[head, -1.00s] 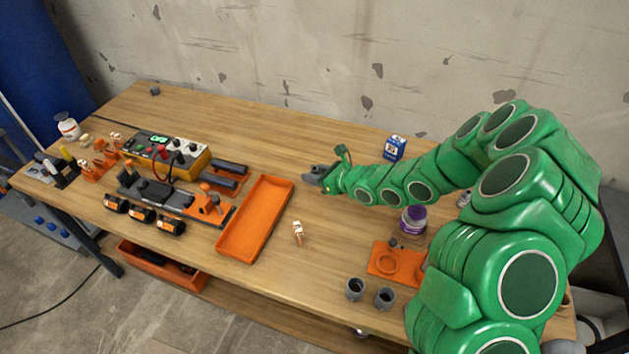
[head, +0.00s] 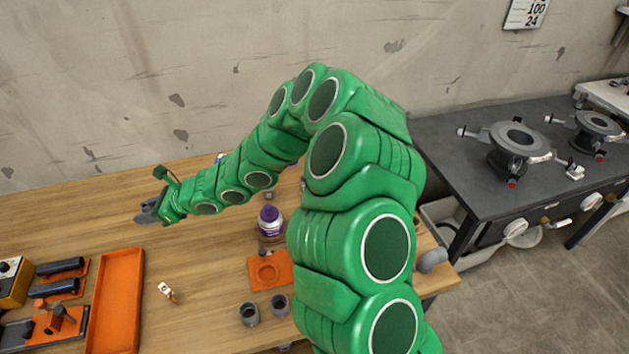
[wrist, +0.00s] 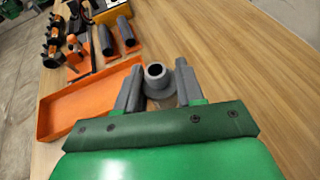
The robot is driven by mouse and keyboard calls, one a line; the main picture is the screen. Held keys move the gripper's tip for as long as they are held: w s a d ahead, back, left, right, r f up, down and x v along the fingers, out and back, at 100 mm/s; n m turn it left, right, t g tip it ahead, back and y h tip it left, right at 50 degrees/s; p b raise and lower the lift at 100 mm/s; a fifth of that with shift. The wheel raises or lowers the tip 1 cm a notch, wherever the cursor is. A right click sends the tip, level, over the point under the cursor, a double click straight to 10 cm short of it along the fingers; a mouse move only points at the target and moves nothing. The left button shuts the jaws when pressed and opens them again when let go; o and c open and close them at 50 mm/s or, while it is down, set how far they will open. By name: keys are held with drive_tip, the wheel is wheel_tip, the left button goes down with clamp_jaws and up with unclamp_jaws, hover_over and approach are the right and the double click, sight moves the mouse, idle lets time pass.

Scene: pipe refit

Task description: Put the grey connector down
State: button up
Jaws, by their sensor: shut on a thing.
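My gripper (head: 150,211) is over the wooden table, to the right of and beyond the orange tray. In the wrist view, the grey connector (wrist: 157,77) sits between the two grey fingers, and my gripper is shut on it. Its round open end faces up toward the wrist camera. In the head view the connector is hard to tell apart from the grey fingers. I cannot tell whether it touches the table.
An orange tray (head: 117,300) lies left of my gripper. Two grey cups (head: 249,314), an orange holder (head: 270,271) and a purple-capped bottle (head: 270,222) stand nearer my arm. A dark bench (head: 470,140) with clamp-like fixtures is at right. Bare wood surrounds the gripper.

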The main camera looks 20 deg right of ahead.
sight(144, 205)
wheel_tip(144, 205, up, 7)
drive_tip(key=shift+r, duration=0.15)
drive_tip(key=shift+w+d+r, duration=0.1)
drive_tip(key=shift+w+d, duration=0.15)
drive_tip(key=shift+d, duration=0.3)
drive_tip(key=w+d+f+m+t+h, duration=0.1)
drive_tip(key=w+d+m+t, duration=0.1)
drive_tip(key=d, duration=1.1)
drive_tip(key=w+d+m+t+h, duration=0.1)
drive_tip(key=w+d+m+t, duration=0.1)
drive_tip(key=d, duration=1.2)
drive_tip(key=s+d+m+t+h, duration=0.2)
drive_tip(key=s+d, duration=0.2)
drive_tip(key=d, duration=0.8)
drive_tip(key=s+d+m+t+h, duration=0.2)
drive_tip(key=s+d+m, duration=0.15)
drive_tip(key=d, duration=0.95)
drive_tip(key=shift+n, duration=0.45)
drive_tip(key=w+f, duration=0.4)
drive_tip(key=w+d+f, duration=0.1)
drive_tip(key=w+f, duration=0.2)
drive_tip(key=f, duration=0.1)
drive_tip(key=w+d+f, duration=0.1)
drive_tip(key=w+f, duration=0.3)
drive_tip(key=shift+w+d+f, duration=0.25)
drive_tip(key=shift+w, duration=0.1)
drive_tip(key=shift+w+d+f, duration=0.15)
drive_tip(key=shift+w+f, duration=0.55)
drive_tip(key=shift+f, duration=1.65)
